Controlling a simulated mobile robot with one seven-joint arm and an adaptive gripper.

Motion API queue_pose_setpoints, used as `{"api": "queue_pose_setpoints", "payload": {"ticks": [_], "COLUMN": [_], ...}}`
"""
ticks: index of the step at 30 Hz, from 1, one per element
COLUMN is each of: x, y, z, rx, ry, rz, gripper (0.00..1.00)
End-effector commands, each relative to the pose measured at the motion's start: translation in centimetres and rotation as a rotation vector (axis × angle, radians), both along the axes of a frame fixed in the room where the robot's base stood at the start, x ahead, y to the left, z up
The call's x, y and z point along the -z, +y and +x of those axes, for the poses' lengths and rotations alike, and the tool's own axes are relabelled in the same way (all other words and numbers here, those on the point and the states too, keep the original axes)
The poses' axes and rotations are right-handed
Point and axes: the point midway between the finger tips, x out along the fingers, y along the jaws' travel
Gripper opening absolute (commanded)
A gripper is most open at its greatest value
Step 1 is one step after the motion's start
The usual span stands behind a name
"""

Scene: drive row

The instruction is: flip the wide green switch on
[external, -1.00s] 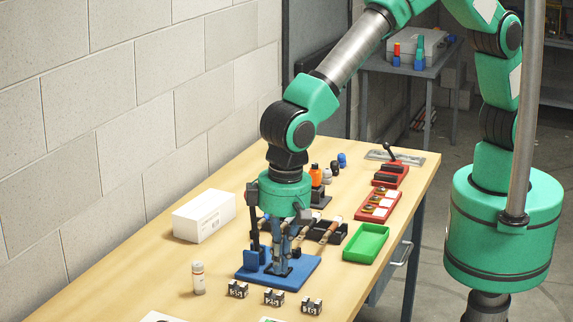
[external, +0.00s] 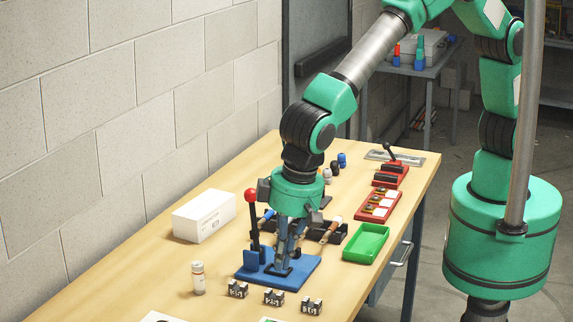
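I cannot make out a wide green switch in the external view. A blue base (external: 306,268) lies on the bench, with an upright black lever (external: 254,228) topped by a red knob (external: 251,195) at its left. My gripper (external: 284,268) points down over the middle of this base, right of the lever. Its fingers hide part of the base and whatever is between them. The fingertips are low, at or just above the base; I cannot tell whether they touch or are open.
A red panel with white rockers (external: 378,205) and a red lever unit (external: 390,174) stand farther back. A green tray (external: 366,243) is right of my gripper. A white box (external: 204,216), a small bottle (external: 198,278) and small dark blocks (external: 274,297) are nearby. A dark rack (external: 330,232) is behind.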

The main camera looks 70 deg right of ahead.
Motion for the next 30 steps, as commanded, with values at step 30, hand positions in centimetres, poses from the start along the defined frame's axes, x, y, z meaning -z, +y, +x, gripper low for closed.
{"api": "queue_pose_setpoints", "payload": {"ticks": [30], "x": [5.4], "y": [-0.1], "z": [1.0], "rx": [0.001], "ry": [-0.007], "rz": [-0.001], "gripper": [0.0]}}
